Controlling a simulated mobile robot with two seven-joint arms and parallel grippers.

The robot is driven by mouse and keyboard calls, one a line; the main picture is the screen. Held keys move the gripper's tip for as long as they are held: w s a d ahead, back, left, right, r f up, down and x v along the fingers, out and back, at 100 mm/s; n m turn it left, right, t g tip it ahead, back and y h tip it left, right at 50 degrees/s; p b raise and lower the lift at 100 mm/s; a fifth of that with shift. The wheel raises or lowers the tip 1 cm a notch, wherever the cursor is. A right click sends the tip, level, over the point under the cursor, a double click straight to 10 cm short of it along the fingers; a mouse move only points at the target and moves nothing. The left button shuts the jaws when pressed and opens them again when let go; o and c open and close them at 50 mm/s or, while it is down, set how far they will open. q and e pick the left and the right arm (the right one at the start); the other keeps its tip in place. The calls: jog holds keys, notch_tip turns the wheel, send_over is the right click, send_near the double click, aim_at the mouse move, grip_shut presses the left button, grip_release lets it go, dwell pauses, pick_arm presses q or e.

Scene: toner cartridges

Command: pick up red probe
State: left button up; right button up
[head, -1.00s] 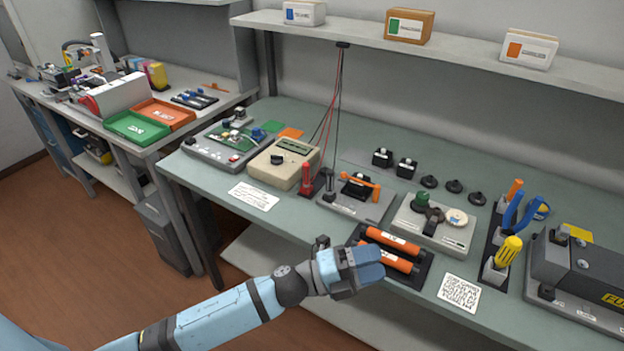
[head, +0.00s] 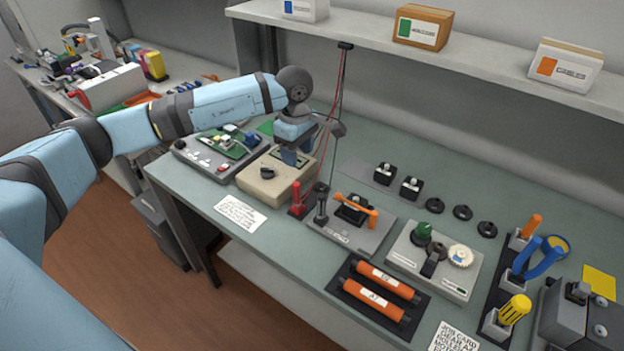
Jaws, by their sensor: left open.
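The red probe (head: 296,196) stands upright in a small dark red holder at the front right corner of the beige meter (head: 262,186). A dark probe (head: 321,203) stands upright to its right. My left gripper (head: 291,158) points down above the back of the meter, behind the red probe and apart from it in the picture. It is open and I see nothing in it. Its fingertips are small and partly hidden against the meter. My right gripper is not in view.
Red and dark leads (head: 331,120) hang from the shelf (head: 480,62) just right of my left wrist. A circuit board unit (head: 220,150) stands left of the meter. A fixture with an orange lever (head: 345,228) stands right of the probes. A white card (head: 240,213) lies in front.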

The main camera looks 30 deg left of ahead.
aim_at(296, 183)
pick_arm(q)
jog(key=f, duration=0.3)
jog(key=shift+s+a+f+p, duration=0.15)
jog(key=shift+s+a+p, duration=0.15)
notch_tip(296, 183, down, 4)
jog(key=shift+w+r, duration=0.1)
jog(key=shift+f+p, duration=0.4)
jog(key=shift+f, duration=0.35)
jog(key=f, duration=0.4)
jog(key=shift+s+f+p, duration=0.1)
jog(key=shift+s+p, duration=0.1)
jog(key=shift+p, duration=0.2)
grip_shut()
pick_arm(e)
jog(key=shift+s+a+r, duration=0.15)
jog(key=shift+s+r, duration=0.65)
